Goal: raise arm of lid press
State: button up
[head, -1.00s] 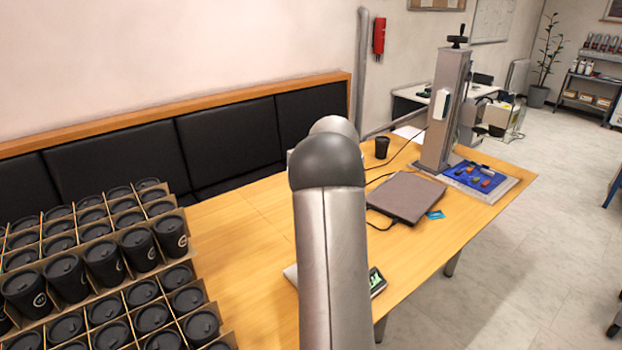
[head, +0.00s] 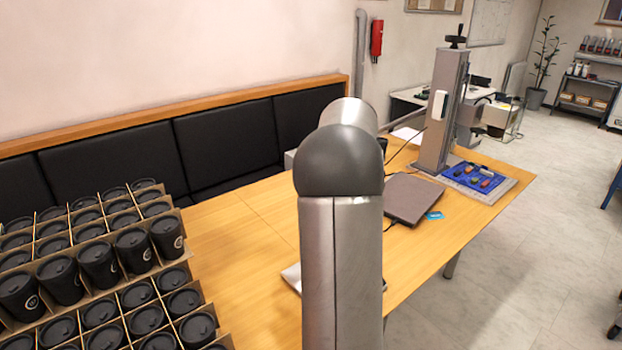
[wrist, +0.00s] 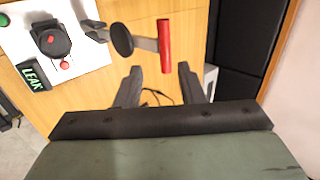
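The lid press shows in the wrist view with a white base plate (wrist: 85,40), a grey arm (wrist: 147,44) with a black round pad (wrist: 122,40), and a red handle (wrist: 164,38) at the arm's right end. My gripper (wrist: 160,68) is open and empty. Its two dark fingers point toward the handle, with the handle's near end between the lines of the fingertips; I cannot tell the depth gap. In the head view my arm hides my gripper and nearly all of the press; only a pale base edge (head: 291,277) shows.
Crates of black lidded cups (head: 100,265) stand at left. A closed laptop (head: 411,198) and the laser marker (head: 441,110) are at right.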

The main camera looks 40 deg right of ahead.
jog(key=b+v, duration=0.1)
jog(key=v, duration=0.8)
jog(key=shift+f, duration=0.15)
jog(key=s+a+f+n+g+y, duration=0.1)
jog(key=s+a+f+n, duration=0.15)
jog(key=a, duration=0.65)
jog(key=s+a+f+n+g, duration=0.1)
jog(key=a+f+n+g, duration=0.2)
jog(key=a, duration=0.7)
jog(key=s+a+f+n+y, duration=0.1)
jog(key=s+a+f+n, duration=0.2)
jog(key=a, duration=0.6)
jog(key=s+a+f+n+g+h, duration=0.1)
jog(key=s+a+f+n, duration=0.4)
jog(key=s+a, duration=0.1)
jog(key=s+a+f+n+g, duration=0.1)
jog(key=s+a+f+n, duration=0.4)
jog(key=s+a, duration=0.2)
jog(key=shift+s+a+f+g+h, duration=0.2)
jog(key=shift+s+g+h, duration=0.2)
jog(key=shift+s, duration=0.7)
